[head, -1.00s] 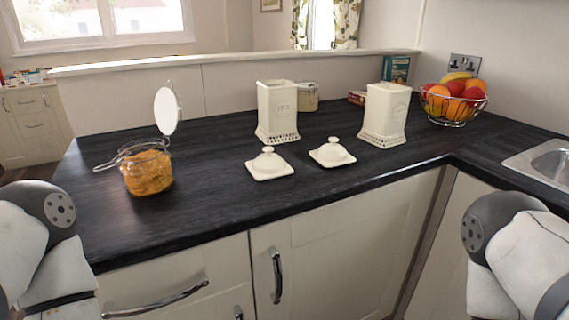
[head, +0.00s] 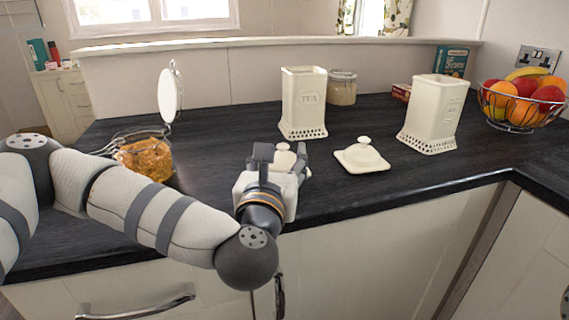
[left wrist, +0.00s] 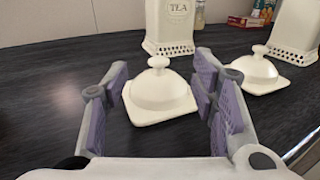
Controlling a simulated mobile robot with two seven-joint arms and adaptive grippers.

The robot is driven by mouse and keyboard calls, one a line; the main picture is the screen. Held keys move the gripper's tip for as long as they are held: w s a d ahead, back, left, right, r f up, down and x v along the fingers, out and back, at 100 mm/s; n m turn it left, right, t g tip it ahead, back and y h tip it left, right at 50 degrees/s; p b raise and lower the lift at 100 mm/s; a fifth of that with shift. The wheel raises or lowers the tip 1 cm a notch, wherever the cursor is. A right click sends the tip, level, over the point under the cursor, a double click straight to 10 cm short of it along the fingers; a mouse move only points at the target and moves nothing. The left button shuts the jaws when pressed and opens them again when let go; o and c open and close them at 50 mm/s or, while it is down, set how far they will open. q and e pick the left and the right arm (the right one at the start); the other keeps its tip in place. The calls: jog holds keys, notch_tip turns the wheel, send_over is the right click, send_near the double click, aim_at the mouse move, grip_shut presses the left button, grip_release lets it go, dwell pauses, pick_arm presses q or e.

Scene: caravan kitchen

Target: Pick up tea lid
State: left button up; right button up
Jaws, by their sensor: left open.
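The tea lid (left wrist: 160,95) is a cream square lid with a domed top and a round knob. It lies on the dark counter in front of the cream tea canister (head: 303,103), which is marked TEA and stands open. In the head view the lid (head: 284,158) is mostly hidden behind my left gripper (head: 283,158). In the left wrist view the open left gripper (left wrist: 160,100) has its fingers on either side of the lid, with visible gaps and nothing held. The canister also shows in the left wrist view (left wrist: 169,27). My right gripper is out of view.
A second cream lid (head: 362,156) lies to the right, near a second open canister (head: 433,114). A fruit bowl (head: 522,103) and a small jar (head: 342,88) stand further back.

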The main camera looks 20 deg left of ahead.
aim_at(282, 151)
pick_arm(q)
jog(key=w, duration=0.4)
jog(key=w+a, duration=0.1)
jog(key=shift+w+a+f, duration=0.1)
jog(key=shift+w+f, duration=0.3)
grip_shut()
